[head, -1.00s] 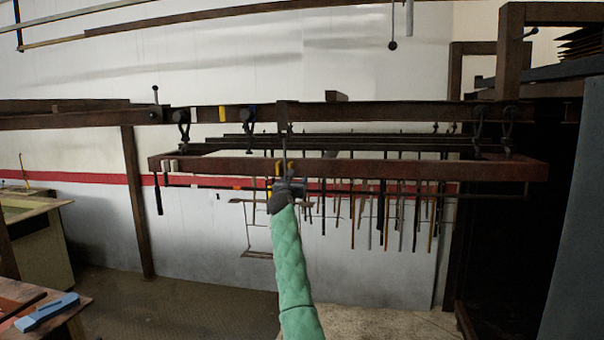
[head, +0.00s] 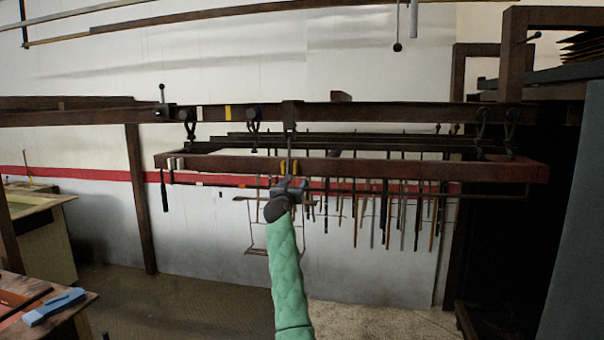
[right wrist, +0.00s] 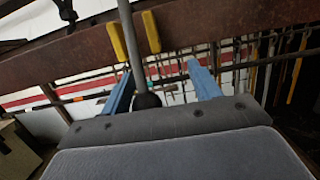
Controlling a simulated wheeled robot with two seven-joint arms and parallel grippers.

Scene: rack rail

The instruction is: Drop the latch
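My right gripper (head: 288,183) is at the front bar of the hanging reddish-brown rack (head: 400,168). In the right wrist view its two blue fingers (right wrist: 160,84) are apart. A grey rod with a black ball end (right wrist: 148,98) hangs between them, with gaps visible at both sides. Two yellow pads (right wrist: 134,34) show just beyond, at the brown bar. A lever with a black knob (head: 162,88) stands upright on a dark block at the left of the overhead rail (head: 380,114). I cannot tell for sure which part is the latch. My left gripper is out of view.
Dark hooks (head: 189,126) join rack and rail. Several thin rods (head: 388,215) hang behind the rack's front bar. A bench with a blue tool (head: 54,306) is at lower left. A dark cabinet (head: 510,220) is at right. The floor below the rack is clear.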

